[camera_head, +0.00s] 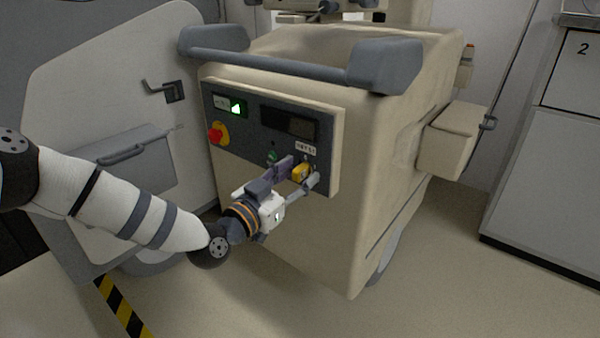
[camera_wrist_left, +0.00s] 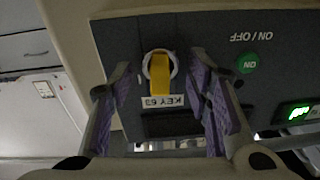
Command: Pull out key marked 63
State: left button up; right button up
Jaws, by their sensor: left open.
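The yellow key (camera_head: 302,173) sits in a round lock on the dark control panel of the cart. In the left wrist view the key (camera_wrist_left: 161,72) is inside a pale ring, and the upside-down label KEY 63 (camera_wrist_left: 163,101) is beside it. My left gripper (camera_head: 299,176) is open in front of the panel, with one finger on each side of the key. In the left wrist view the open gripper (camera_wrist_left: 165,72) shows a gap between each finger and the key. The lock behind the key is partly hidden. My right gripper is in neither view.
The control panel (camera_head: 230,130) also carries a red emergency knob (camera_head: 216,134), a green-lit display (camera_head: 237,107) and a green ON/OFF button (camera_wrist_left: 247,63). A grey handlebar (camera_head: 290,68) juts out above the panel. A grey cabinet (camera_head: 552,150) stands at the right; floor between is clear.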

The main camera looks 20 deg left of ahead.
aim_at(295, 176)
pick_arm(q)
jog(key=shift+p, duration=0.4)
dwell(0.5)
grip_shut()
jog(key=shift+p+v, duration=0.9)
jog(key=shift+v, duration=0.6)
jog(key=shift+p+v, duration=0.75)
jog(key=shift+v, duration=0.8)
